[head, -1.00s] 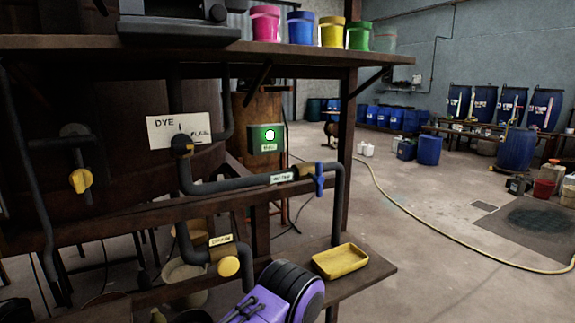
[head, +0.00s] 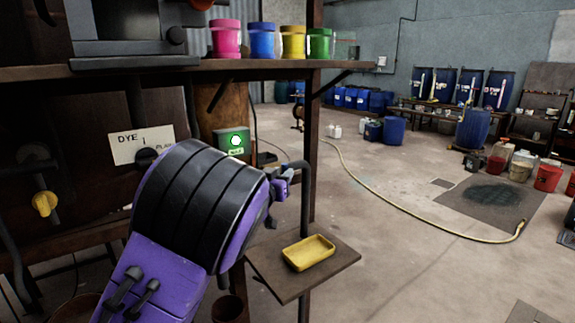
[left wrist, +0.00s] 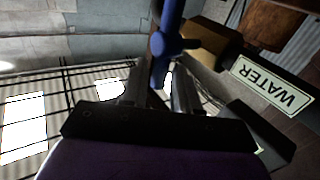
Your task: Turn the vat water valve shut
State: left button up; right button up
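The water valve has a blue handle (left wrist: 165,45) on a brass-coloured body (left wrist: 208,45), beside a white "WATER" label (left wrist: 272,82) in the left wrist view. My left gripper (left wrist: 159,92) is open, its two fingers apart, with the lower end of the blue handle between their tips. I see no clear grip on it. In the head view my purple and black left arm hides most of the valve's pipe, and my left gripper (head: 281,184) is at the pipe's right end. My right gripper is not in view.
A shelf (head: 250,66) with coloured tubs runs above the pipe. A low ledge (head: 345,262) with a yellow tray (head: 308,252) is below. Open floor is to the right.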

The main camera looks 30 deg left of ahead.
aim_at(283, 172)
pick_arm(q)
jog(key=w, duration=0.1)
jog(key=w+p, duration=0.1)
jog(key=w, duration=0.1)
jog(key=shift+w+a, duration=0.15)
jog(key=shift+a, duration=0.25)
jog(key=shift+w, duration=0.5)
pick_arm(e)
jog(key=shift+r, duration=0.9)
pick_arm(q)
grip_shut()
jog(key=shift+r+p, duration=0.25)
jog(key=shift+p, duration=0.6)
jog(key=shift+w+f+g, duration=0.1)
jog(key=shift+f+g, duration=0.25)
jog(key=shift+g, duration=0.05)
grip_release()
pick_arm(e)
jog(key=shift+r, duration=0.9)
